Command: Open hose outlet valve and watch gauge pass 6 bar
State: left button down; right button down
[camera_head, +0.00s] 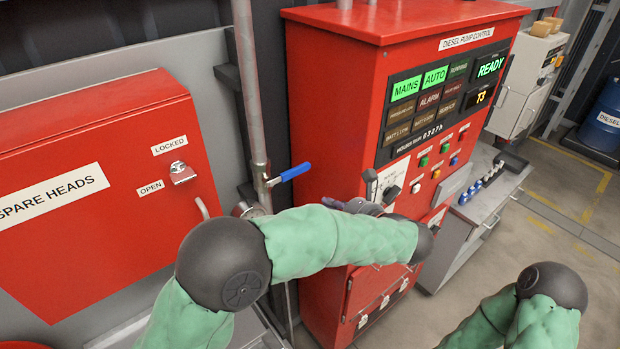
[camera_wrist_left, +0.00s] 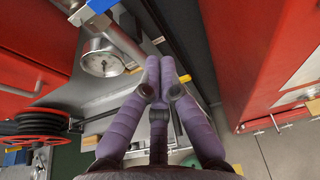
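A blue lever handle (camera_head: 291,172) sits on the upright grey pipe (camera_head: 248,90) in the head view; blue also shows at the top of the left wrist view (camera_wrist_left: 100,5). My right gripper is out of view.
The red diesel pump control cabinet (camera_head: 340,60) stands right of the pipe, with a black-handled switch (camera_head: 371,184). The red spare heads cabinet (camera_head: 90,245) is at left. A red reel with black hose (camera_wrist_left: 35,125) lies low. Open floor (camera_head: 555,230) is at right.

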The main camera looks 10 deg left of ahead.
aim_at(289, 174)
pick_arm(q)
jog(key=p+x, duration=0.1)
jog(key=x, duration=0.9)
notch_tip(289, 174, up, 4)
jog(key=shift+f+p, duration=0.1)
jog(key=shift+p, duration=0.5)
jog(key=shift+a, duration=0.1)
jog(key=shift+r+n+b, duration=0.25)
jog(key=shift+n+b, duration=0.05)
jog(key=shift+b, duration=0.1)
